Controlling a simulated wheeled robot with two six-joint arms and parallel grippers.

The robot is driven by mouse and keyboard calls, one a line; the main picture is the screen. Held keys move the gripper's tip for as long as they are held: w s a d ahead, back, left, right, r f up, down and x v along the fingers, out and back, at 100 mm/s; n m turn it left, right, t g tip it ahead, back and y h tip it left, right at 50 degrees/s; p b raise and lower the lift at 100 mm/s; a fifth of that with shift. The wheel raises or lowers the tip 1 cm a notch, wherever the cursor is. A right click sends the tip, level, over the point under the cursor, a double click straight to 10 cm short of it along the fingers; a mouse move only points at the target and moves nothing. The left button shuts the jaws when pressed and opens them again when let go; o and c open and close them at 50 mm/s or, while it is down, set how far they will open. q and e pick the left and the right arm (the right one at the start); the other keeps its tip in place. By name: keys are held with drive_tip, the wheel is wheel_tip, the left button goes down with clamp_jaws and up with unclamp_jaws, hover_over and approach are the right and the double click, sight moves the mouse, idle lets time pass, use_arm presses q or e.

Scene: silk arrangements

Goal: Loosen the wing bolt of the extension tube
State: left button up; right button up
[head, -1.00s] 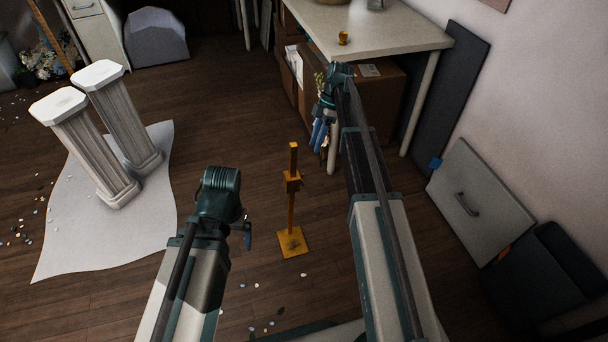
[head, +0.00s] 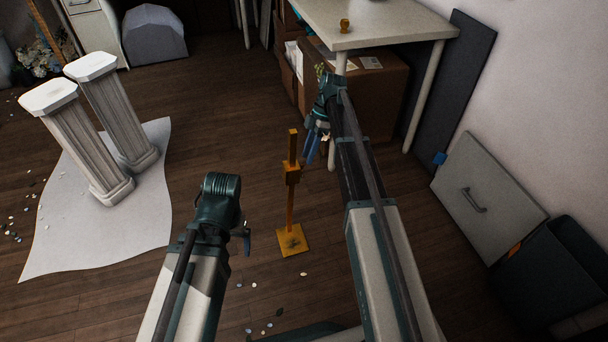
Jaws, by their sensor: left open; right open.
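An orange stand with a square base plate (head: 295,240) stands upright on the floor between my arms. Its upright tube (head: 291,205) carries a collar (head: 292,173) partway up; a wing bolt on it is too small to make out. My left gripper (head: 247,243) points down to the left of the stand, apart from it; little of its jaws shows. My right gripper (head: 312,152) is open beyond the stand, to the right of its top, near the table, with nothing clearly in its jaws.
Two white columns (head: 75,140) stand on a pale sheet (head: 60,235) at left. A grey panel (head: 485,195) and dark bin (head: 560,270) line the right. Floor around the stand is mostly clear.

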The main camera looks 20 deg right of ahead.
sight(304, 171)
drive_tip(key=b+x, duration=0.3)
drive_tip(key=x, duration=0.2)
drive_tip(key=shift+f+b, duration=0.2)
drive_tip(key=shift+b, duration=0.2)
clamp_jaws()
